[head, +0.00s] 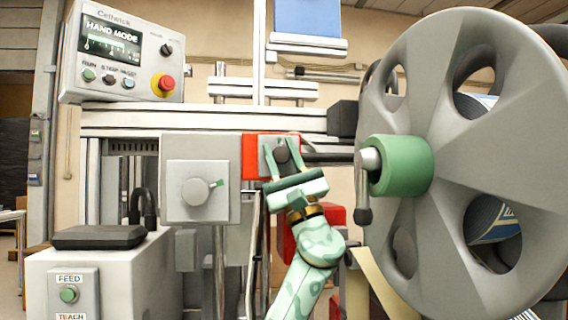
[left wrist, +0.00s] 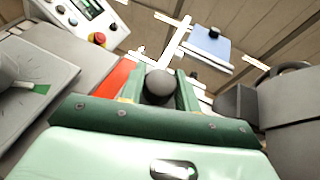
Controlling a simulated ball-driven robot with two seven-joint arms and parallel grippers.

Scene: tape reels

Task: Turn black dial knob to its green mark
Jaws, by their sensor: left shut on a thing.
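A dark, rounded knob (head: 282,154) sits on a grey plate over a red panel (head: 250,157) at the machine's middle. My left gripper (head: 283,160) reaches up from below, with one finger on each side of the knob, shut on it. In the left wrist view the dark knob (left wrist: 158,86) lies between the two green fingers. No green mark shows around this knob. A paler grey dial (head: 195,191) to its left has a green mark (head: 217,183) at its upper right; this mark also shows in the left wrist view (left wrist: 41,88). My right gripper is out of view.
A large grey reel (head: 420,70) with a green hub (head: 405,165) stands close on the right. A black-ended crank handle (head: 364,200) hangs near the hub. A control box (head: 120,85) with a red button is at upper left. A feed box (head: 110,275) stands lower left.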

